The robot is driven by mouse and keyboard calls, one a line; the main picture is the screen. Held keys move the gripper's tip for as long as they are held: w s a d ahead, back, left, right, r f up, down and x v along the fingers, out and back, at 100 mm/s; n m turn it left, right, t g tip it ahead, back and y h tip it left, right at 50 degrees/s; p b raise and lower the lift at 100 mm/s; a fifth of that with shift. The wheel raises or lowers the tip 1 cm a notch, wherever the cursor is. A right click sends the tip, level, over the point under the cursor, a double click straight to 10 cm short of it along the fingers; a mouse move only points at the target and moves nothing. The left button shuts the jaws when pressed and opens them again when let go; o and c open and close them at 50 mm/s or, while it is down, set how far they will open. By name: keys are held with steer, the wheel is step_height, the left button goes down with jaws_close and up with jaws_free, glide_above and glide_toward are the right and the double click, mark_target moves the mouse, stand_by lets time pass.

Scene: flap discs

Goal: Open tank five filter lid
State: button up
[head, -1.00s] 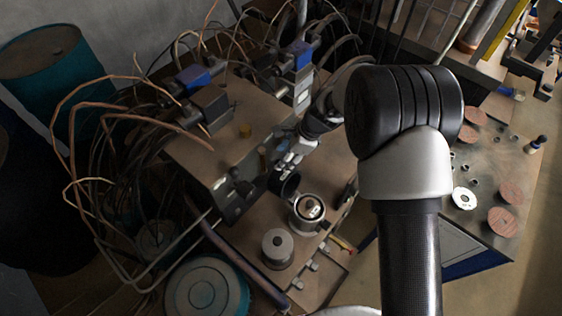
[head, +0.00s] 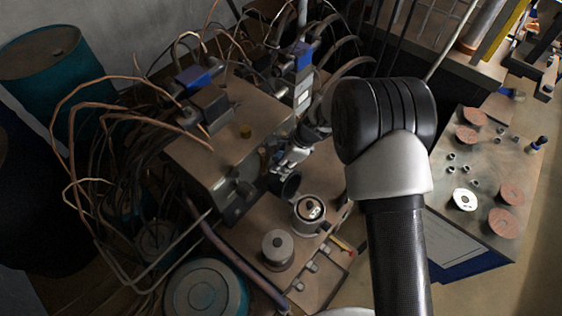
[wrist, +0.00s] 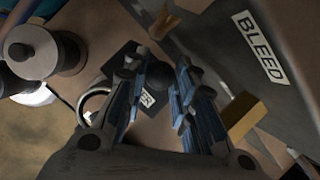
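My gripper (wrist: 162,66) is open in the wrist view, its two blue-grey fingers on either side of a round black knob (wrist: 159,76). I cannot tell whether either finger touches the knob. Below the knob, a dark square plate (wrist: 120,58) carries a partly hidden label (wrist: 148,100) showing "ER". The fingers hide much of this plate, and no "five" mark is readable. In the head view my gripper (head: 284,166) is low beside the tank unit (head: 225,130), just above a dark round cup-like part (head: 285,187).
A canister with a bright ring (head: 308,209) and a grey capped cylinder (head: 277,248) stand close by. A "BLEED" label (wrist: 259,47) marks a dark block right of my fingers; a brass block (wrist: 240,117) sits near. Cables crowd the left. Discs lie on the right table (head: 500,150).

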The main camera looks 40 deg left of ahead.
mark_target(288, 179)
jaws_close()
steer(key=shift+d+r, duration=0.15)
steer(key=shift+d, duration=0.1)
steer(key=d, duration=0.5)
steer(key=shift+s+d+r+b, duration=0.25)
steer(key=shift+s+r+b, duration=0.05)
steer(key=shift+s+r, duration=0.05)
